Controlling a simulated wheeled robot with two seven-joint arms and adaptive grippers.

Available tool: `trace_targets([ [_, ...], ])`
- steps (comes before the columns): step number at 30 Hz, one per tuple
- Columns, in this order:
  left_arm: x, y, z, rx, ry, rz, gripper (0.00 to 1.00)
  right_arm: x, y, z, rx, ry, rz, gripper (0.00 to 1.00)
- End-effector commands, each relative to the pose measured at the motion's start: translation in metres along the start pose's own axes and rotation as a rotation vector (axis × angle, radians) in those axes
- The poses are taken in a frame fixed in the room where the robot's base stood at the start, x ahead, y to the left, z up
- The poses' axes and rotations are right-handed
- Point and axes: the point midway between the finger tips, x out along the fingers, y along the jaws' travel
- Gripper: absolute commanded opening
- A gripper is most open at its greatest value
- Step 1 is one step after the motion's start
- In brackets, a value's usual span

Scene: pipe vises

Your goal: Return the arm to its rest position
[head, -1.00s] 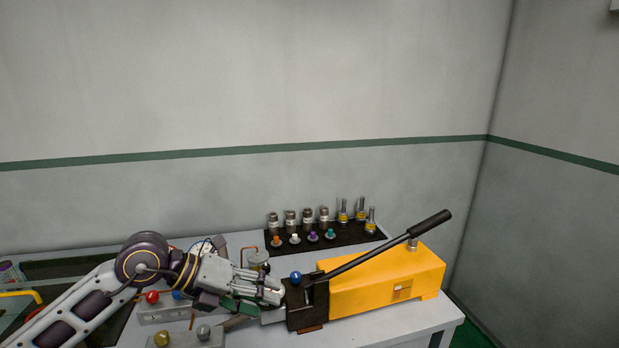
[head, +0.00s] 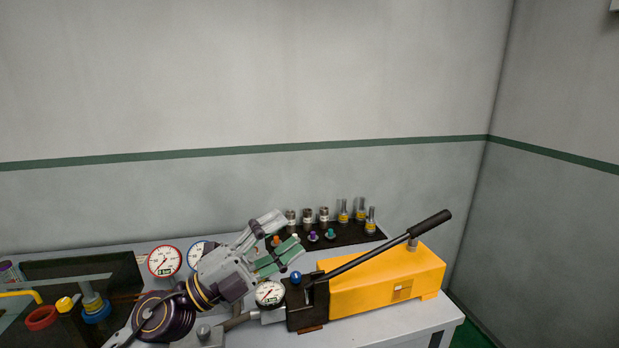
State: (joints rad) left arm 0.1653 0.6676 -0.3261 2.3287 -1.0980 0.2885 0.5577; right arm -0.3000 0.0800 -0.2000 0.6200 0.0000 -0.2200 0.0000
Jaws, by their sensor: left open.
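My left arm comes in from the lower left, and my left gripper (head: 282,236) is open and empty. Its fingers point up and to the right, with one grey finger above and green pads below. In the picture it overlaps the left part of the black fittings tray. It is apart from the blue knob (head: 295,277) on the yellow hand pump (head: 375,285). My right gripper is not in view.
The pump's long black lever (head: 370,250) slants up to the right. The black tray (head: 345,235) holds several fittings and coloured caps. White gauges (head: 165,261) (head: 269,293) stand near my arm. A dark mat (head: 60,270) with coloured parts lies at left.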

Motion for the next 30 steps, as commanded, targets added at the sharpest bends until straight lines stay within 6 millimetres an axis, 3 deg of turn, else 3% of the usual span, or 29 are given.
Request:
trace_targets([
  [8, -0.02, -0.014, 0.043, -0.164, -0.246, -0.178, 0.53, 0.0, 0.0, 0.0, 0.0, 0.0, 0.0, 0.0],
  [14, -0.047, -0.009, 0.079, -0.284, -0.449, -0.266, 0.53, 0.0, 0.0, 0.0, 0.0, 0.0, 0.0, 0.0],
  [23, -0.104, 0.025, 0.124, -0.471, -0.775, -0.33, 0.53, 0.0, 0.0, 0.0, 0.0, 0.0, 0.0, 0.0],
  [30, -0.158, 0.072, 0.144, -0.626, -1.046, -0.319, 0.53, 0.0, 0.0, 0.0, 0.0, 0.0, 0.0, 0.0],
])
